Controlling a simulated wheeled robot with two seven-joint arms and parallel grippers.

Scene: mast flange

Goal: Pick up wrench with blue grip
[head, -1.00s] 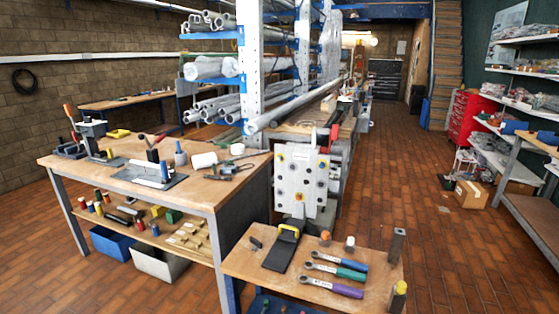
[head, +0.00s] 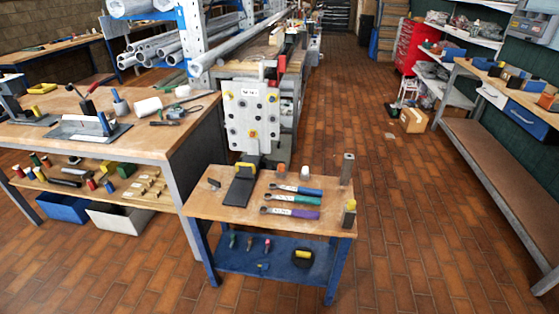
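The wrench with the blue grip (head: 308,191) lies on the small wooden-topped table (head: 215,203) in the head view. It is the farthest of three wrenches lying roughly parallel, with its grip toward the right. The wrench with the green grip (head: 304,200) lies just in front of it, and the wrench with the purple grip (head: 303,214) is nearest.
A white panel (head: 251,115) stands behind the small table. A dark metal post (head: 347,168) and a yellow-topped dark object (head: 350,213) stand at its right side. A large workbench (head: 150,137) is at left. Brick floor (head: 410,220) is open at right.

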